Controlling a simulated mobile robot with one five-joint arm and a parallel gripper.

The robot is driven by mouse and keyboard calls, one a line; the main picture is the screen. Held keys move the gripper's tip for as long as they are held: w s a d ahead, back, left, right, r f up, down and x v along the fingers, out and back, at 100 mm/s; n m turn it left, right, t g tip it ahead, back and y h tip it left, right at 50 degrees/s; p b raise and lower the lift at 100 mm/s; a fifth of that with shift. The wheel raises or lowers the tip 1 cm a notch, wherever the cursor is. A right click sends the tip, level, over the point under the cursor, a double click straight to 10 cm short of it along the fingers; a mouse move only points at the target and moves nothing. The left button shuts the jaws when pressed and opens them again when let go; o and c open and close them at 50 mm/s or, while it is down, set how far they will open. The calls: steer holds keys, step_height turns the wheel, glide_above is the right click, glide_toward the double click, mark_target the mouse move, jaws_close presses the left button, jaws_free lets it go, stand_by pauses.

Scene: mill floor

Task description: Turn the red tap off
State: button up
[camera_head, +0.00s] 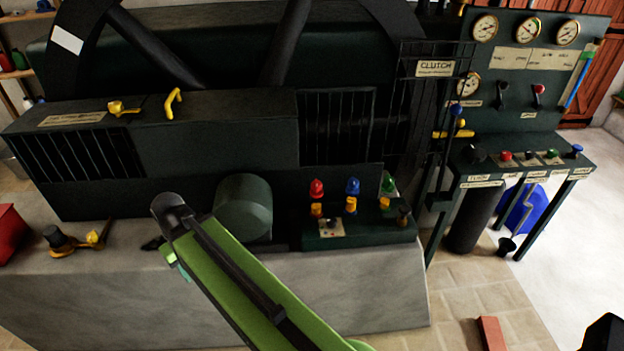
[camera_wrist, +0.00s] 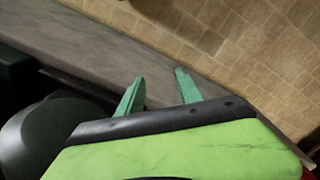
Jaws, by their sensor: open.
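A red-topped fitting (camera_head: 317,189) stands on the dark machine panel, above a small yellow brass part. I take it for the red tap; whether it is turned on or off cannot be told. A blue one (camera_head: 352,187) and a green one (camera_head: 388,184) stand to its right. My gripper (camera_wrist: 159,76) shows two teal fingers spread apart with nothing between them in the wrist view. In the head view my green arm reaches up-left, left of the red tap and apart from it, and mostly hides the gripper. The wrist view does not show the tap.
A dark round cylinder (camera_head: 244,207) juts from the machine between my arm and the red tap. The stone plinth (camera_head: 380,290) runs below. A gauge stand (camera_head: 520,150) with several knobs is at the right. A brick (camera_head: 491,333) lies on the tiled floor.

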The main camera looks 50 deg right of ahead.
steer(key=shift+o, duration=0.8)
step_height(320, 180, up, 18)
steer(key=w+d+p, duration=0.2)
steer(key=p, duration=1.5)
steer(key=shift+f+t, duration=0.25)
steer(key=shift+t, duration=0.15)
step_height(320, 180, up, 5)
steer(key=n+t+p, duration=0.1)
steer(key=t+p, duration=0.2)
steer(key=t, duration=0.1)
glide_above(317, 183)
steer(key=s, duration=0.8)
steer(key=b+x, duration=1.6)
steer(key=x, duration=0.1)
steer(key=shift+w+f, duration=0.2)
steer(key=shift+f, duration=0.15)
steer(key=shift+r, duration=0.1)
steer(key=shift+c, duration=0.3)
